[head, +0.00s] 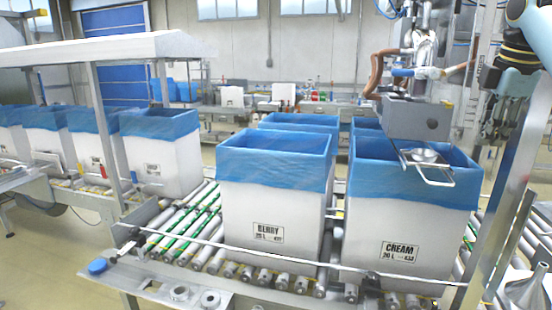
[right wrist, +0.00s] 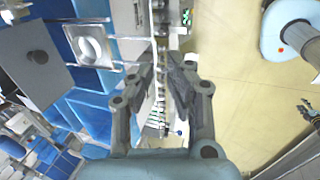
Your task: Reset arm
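My right arm comes in at the top right of the head view, and its dark gripper (head: 490,125) hangs beside the metal post, to the right of the CREAM box. In the right wrist view the two fingers of my right gripper (right wrist: 160,65) stand apart with a gap between them. A narrow rail shows through that gap, seemingly behind the fingers, and I see nothing clearly held. My left gripper is not seen in the head view.
White boxes with blue liners, labelled BERRY (head: 268,215) and CREAM (head: 412,225), stand on the roller conveyor (head: 195,225). A grey filling head (head: 417,118) hangs over the CREAM box. A slanted metal post (head: 507,195) stands close to my right arm. A metal funnel (head: 524,291) sits at the lower right.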

